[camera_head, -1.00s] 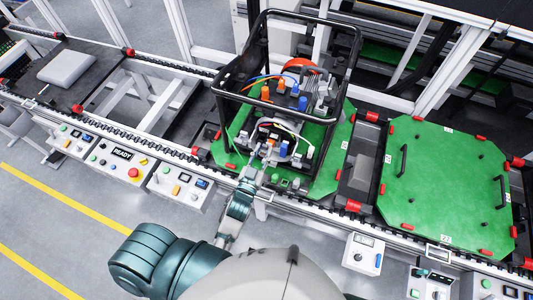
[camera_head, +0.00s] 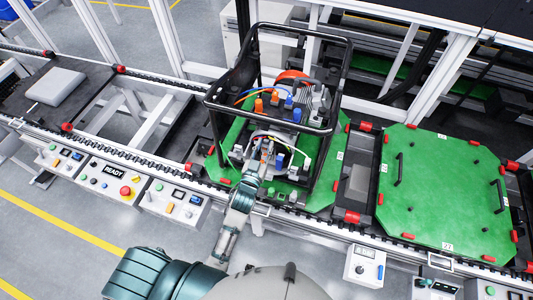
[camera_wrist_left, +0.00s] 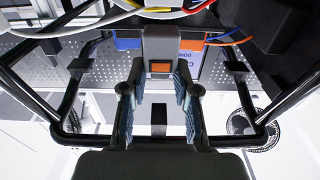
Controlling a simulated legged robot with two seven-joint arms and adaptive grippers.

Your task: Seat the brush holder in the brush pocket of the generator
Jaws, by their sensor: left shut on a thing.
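The generator (camera_head: 318,98) stands inside a black tube frame (camera_head: 335,45) on a green pallet (camera_head: 222,160). My left gripper (camera_head: 265,152) reaches in through the near side of the frame, at the generator's front. In the left wrist view the left gripper (camera_wrist_left: 160,95) is shut on the brush holder (camera_wrist_left: 161,47), a grey block with an orange window, between its two fingertips. The holder's far end points at the generator's underside parts and wires. I cannot tell whether it touches the brush pocket, which I cannot make out. My right gripper is not in view.
Frame bars (camera_wrist_left: 255,85) flank the gripper closely on both sides. Coloured wires (camera_wrist_left: 140,8) hang near the holder. A second green pallet (camera_head: 440,185) lies to the right on the conveyor. Control boxes (camera_head: 110,172) line the conveyor's near edge.

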